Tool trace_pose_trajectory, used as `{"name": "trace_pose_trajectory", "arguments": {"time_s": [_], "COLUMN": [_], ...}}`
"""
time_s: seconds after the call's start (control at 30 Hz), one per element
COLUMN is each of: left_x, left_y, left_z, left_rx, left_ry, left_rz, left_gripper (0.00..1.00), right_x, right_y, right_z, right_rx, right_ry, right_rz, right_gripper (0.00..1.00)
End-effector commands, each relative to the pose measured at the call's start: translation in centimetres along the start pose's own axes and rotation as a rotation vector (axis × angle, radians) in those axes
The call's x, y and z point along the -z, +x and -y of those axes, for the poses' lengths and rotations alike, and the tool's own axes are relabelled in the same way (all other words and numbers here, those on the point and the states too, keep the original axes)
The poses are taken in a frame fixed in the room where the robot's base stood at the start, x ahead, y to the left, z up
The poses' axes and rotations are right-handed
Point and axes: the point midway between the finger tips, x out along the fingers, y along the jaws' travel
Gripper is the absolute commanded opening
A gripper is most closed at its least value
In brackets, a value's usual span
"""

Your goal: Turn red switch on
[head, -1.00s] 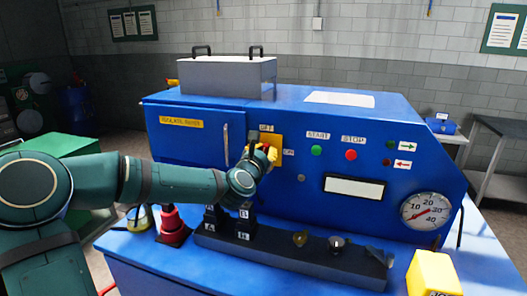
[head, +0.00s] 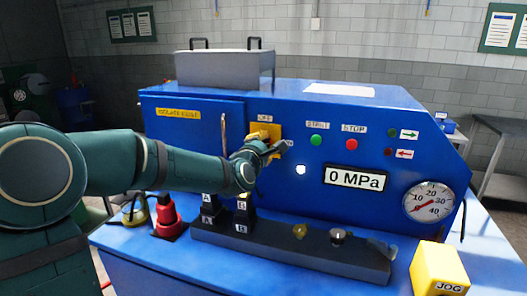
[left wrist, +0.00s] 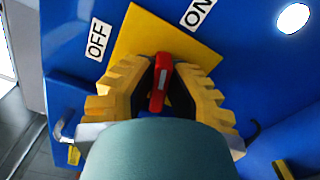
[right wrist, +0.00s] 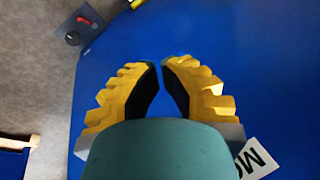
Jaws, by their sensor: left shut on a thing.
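The red switch (left wrist: 159,83) has a white mark and sits on a yellow plate (left wrist: 192,48) on the blue machine's front. In the left wrist view an OFF label (left wrist: 98,39) and an ON label (left wrist: 198,12) lie beside the plate; the switch handle points nearer to ON. My left gripper (left wrist: 161,78) is shut on the switch, a finger on each side; in the head view the gripper (head: 274,147) hides the switch. My right gripper (right wrist: 162,65) shows only in its wrist view, with a narrow empty gap between its fingertips, over a blue surface.
The display (head: 356,177) reads 0 MPa and a white lamp (head: 301,169) is lit. Green START (head: 316,140) and red STOP (head: 352,145) buttons are to the right. A dark rail (head: 290,245) and a red-topped object (head: 166,214) stand below the arm. A yellow JOG box (head: 439,268) is front right.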

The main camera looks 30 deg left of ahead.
Motion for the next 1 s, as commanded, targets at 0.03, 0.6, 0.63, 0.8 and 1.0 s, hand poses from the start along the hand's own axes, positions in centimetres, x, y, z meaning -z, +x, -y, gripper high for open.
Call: {"name": "trace_pose_trajectory", "arguments": {"time_s": [0.03,0.6,0.63,0.8,1.0], "left_x": [-0.1,-0.1,-0.1,-0.1,-0.1], "left_y": [0.0,0.0,0.0,0.0,0.0], "left_z": [0.0,0.0,-0.1,-0.1,-0.1], "left_rx": [-0.011,-0.008,-0.008,-0.008,-0.008], "left_ry": [0.043,0.345,0.35,0.368,0.37], "left_rz": [0.004,0.0,0.0,0.001,0.0], "left_gripper": [0.0,0.0,0.0,0.0,0.0], "right_x": [-0.3,-1.6,-1.7,-1.7,-1.8], "right_y": [0.8,3.4,3.5,3.6,3.5], "right_z": [-0.3,-1.3,-1.3,-1.3,-1.3], "right_rx": [0.001,0.004,0.004,0.004,0.004], "right_ry": [-0.001,-0.01,-0.01,-0.011,-0.011], "right_rz": [0.005,0.033,0.034,0.036,0.036], "right_gripper": [0.0,0.0,0.0,0.0,0.0]}}
